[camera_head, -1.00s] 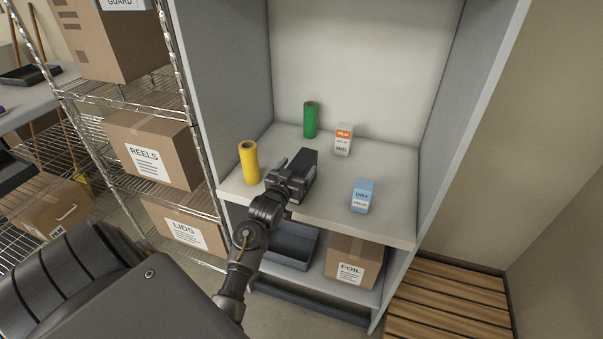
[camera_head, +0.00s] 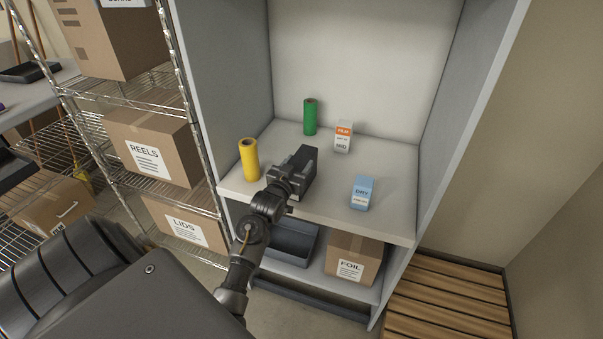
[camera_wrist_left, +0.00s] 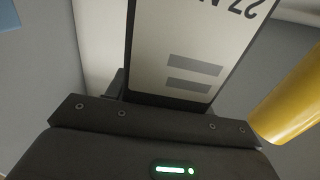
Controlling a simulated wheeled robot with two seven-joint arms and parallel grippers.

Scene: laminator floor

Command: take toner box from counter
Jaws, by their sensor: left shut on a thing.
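The toner box is a dark box (camera_head: 303,160) at the front middle of the counter (camera_head: 398,218) in the head view. My left gripper (camera_head: 289,177) is shut on it from the front. In the left wrist view the toner box (camera_wrist_left: 190,60) shows a pale label with grey bars and partly cut-off print, close in front of the gripper. Whether its base touches the counter is hidden by the gripper and arm. My right gripper is not in view.
A yellow roll (camera_head: 249,160) stands close on the left. A green roll (camera_head: 310,117) and an orange-white film box (camera_head: 343,137) stand behind, and a blue DRY box (camera_head: 361,193) stands to the right. A grey bin (camera_head: 290,243) and FOIL carton (camera_head: 353,262) sit below.

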